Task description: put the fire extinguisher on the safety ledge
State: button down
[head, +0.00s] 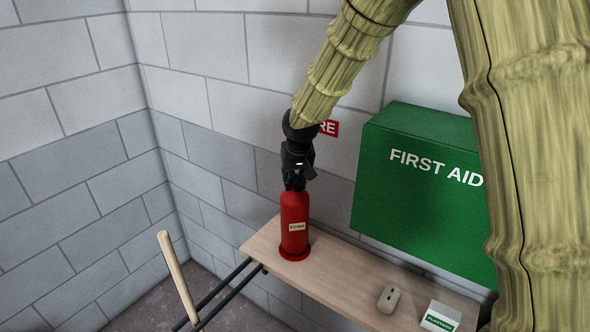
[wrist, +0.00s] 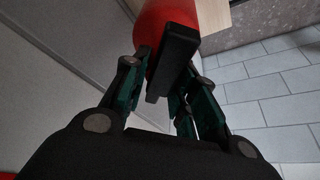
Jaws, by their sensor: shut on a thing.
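The red fire extinguisher (head: 294,228) stands upright at the left end of the wooden safety ledge (head: 345,270), with its base appearing to touch the board. It carries a small pale label reading FOAM. My gripper (head: 296,180) is above it, shut on its black top. In the wrist view, the fingers of my gripper (wrist: 157,95) are on either side of the extinguisher's black handle (wrist: 174,58), with the red body (wrist: 150,25) beyond. The gripper hides most of the extinguisher's top in the head view.
A green first aid box (head: 425,190) is on the wall above the ledge's right part. A beige block-like item (head: 389,298) and a white and green plasters box (head: 440,317) lie on the ledge. A wooden handle (head: 178,277) and dark rails (head: 222,294) are at left.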

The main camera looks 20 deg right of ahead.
jog(key=shift+f, duration=0.4)
jog(key=c, duration=1.1)
grip_release()
jog(key=shift+s+f, duration=0.1)
jog(key=shift+c, duration=0.2)
jog(key=shift+b+v, duration=1.65)
jog(key=shift+v, duration=4.4)
